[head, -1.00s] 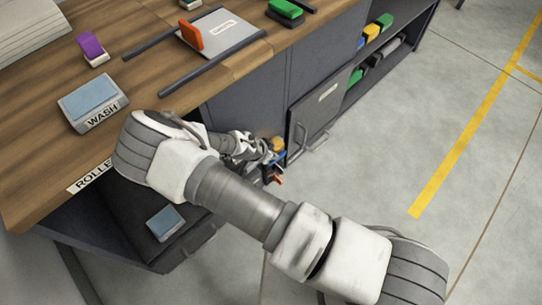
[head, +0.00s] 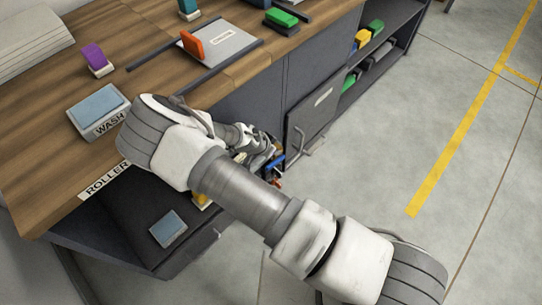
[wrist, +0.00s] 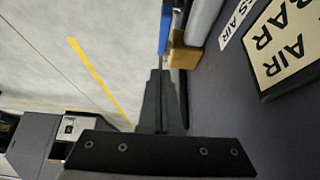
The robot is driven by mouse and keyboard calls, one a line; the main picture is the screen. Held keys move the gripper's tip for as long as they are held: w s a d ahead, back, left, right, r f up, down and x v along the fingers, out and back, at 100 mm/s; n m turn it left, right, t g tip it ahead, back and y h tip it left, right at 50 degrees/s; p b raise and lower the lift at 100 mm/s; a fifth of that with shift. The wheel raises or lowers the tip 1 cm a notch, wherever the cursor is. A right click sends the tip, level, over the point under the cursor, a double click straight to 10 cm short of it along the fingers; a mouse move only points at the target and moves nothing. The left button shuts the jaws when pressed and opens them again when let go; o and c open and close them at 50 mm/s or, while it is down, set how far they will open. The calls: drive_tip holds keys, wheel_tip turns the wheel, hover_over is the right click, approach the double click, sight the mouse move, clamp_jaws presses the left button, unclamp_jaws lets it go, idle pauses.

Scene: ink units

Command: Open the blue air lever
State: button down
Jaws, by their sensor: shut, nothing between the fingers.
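The blue air lever (wrist: 165,28) shows in the wrist view as a narrow blue bar just beyond my fingertips. In the head view it is a small blue piece (head: 278,163) low at the cabinet front, partly hidden by my gripper. My gripper (wrist: 160,73) is shut and empty, its fingertips close to the lever's near end. I cannot tell whether they touch it. A tan-yellow block (wrist: 184,52) and a grey pipe (wrist: 204,20) sit right of the lever, near the dark panel.
An "AIR BAR" label (wrist: 285,45) is on the panel. A cabinet door (head: 313,120) with a handle is beyond my gripper. A wooden worktop (head: 60,160) holds a WASH box (head: 98,108). Below it is an open drawer with a blue pad (head: 168,229). The floor at right is clear.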

drive_tip(key=s+a+r+p, duration=0.2)
drive_tip(key=s+a+r, duration=0.2)
drive_tip(key=s+a, duration=0.1)
drive_tip(key=shift+s+a, duration=0.2)
drive_tip(key=shift+s, duration=0.7)
drive_tip(key=shift+r, duration=0.1)
